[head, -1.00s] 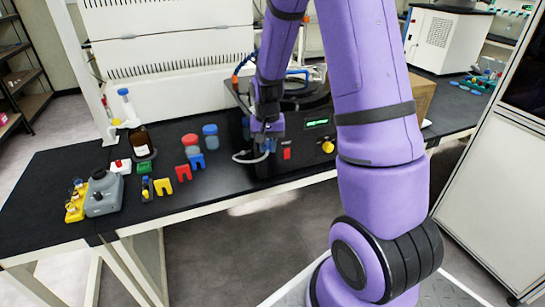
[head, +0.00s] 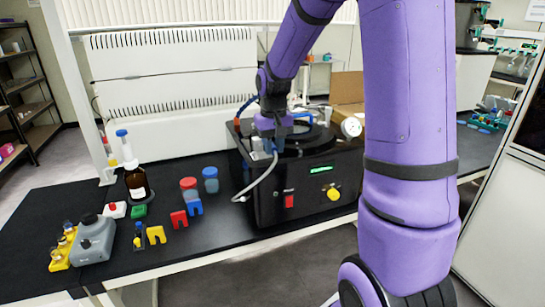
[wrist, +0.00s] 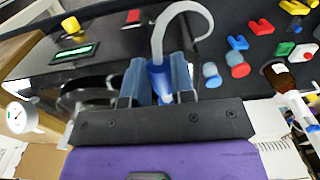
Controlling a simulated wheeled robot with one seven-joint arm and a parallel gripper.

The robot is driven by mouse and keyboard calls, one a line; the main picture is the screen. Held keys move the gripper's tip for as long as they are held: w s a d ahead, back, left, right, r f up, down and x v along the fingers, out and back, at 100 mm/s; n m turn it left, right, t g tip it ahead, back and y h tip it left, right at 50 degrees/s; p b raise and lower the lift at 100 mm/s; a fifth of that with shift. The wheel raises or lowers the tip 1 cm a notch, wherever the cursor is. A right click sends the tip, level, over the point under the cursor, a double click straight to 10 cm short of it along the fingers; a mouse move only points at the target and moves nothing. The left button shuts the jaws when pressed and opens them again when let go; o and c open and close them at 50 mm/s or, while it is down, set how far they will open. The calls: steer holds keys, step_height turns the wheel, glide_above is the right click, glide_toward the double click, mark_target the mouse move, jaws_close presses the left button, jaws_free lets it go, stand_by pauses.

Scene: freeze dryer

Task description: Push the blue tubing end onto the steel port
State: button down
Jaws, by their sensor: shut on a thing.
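My gripper (head: 272,152) is shut on the blue tubing end (wrist: 160,82), which sits between the two fingers in the wrist view. The pale grey tubing (wrist: 163,32) curves away from the blue end. In the head view the tubing (head: 262,179) hangs down in front of the black freeze dryer (head: 310,190), with its free part bending left near the bench. My gripper is at the upper left front of the dryer. I cannot make out the steel port; my gripper and arm may hide it.
The dryer's front has a green display (head: 322,169), a red switch (head: 289,201) and a yellow knob (head: 334,194). A gauge (head: 351,127) stands behind right. To the left on the bench are red and blue pieces (head: 188,188), a brown bottle (head: 137,183) and a grey device (head: 94,240).

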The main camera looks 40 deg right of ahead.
steer(key=shift+w+d+f, duration=0.2)
steer(key=shift+w+f, duration=0.45)
steer(key=shift+f, duration=0.15)
steer(key=shift+w+d+f, duration=0.2)
steer(key=shift+w+f, duration=0.45)
steer(key=shift+f, duration=0.2)
steer(key=shift+w+d+f, duration=0.2)
steer(key=shift+w+f, duration=0.45)
steer(key=shift+f, duration=0.15)
steer(key=shift+w+d+r, duration=0.1)
steer(key=shift+w+d, duration=0.1)
steer(key=shift+w, duration=0.5)
steer(key=shift+w+d, duration=0.15)
steer(key=shift+w, duration=0.5)
stand_by(1.5)
steer(key=c, duration=0.9)
jaws_free()
step_height(320, 180, up, 11)
steer(key=shift+f, duration=0.15)
